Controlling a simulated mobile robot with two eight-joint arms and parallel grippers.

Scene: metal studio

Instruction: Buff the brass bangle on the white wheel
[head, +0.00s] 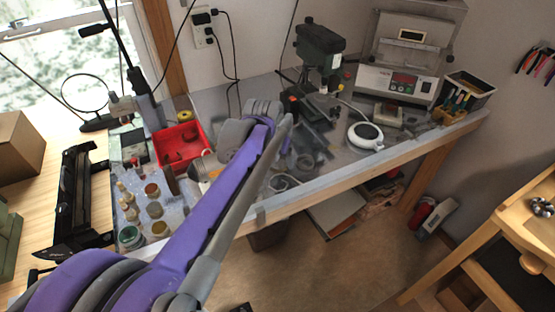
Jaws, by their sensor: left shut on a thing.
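My left arm reaches from the lower left over the grey workbench (345,178). Its purple and grey wrist end covers the middle of the bench. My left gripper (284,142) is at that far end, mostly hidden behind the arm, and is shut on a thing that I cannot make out. I cannot pick out the brass bangle in this view. A pale, rounded part (208,167), perhaps the white wheel, shows just left of the arm beside a grey machine body (233,136). I cannot tell whether the held thing touches a wheel. My right gripper is not in view.
A red tray (196,131) and several small jars (153,208) stand left of my arm. A green drill press (320,48), a white round device (365,136) and a control box (399,82) stand at the back right. A wooden table (518,213) is at right.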

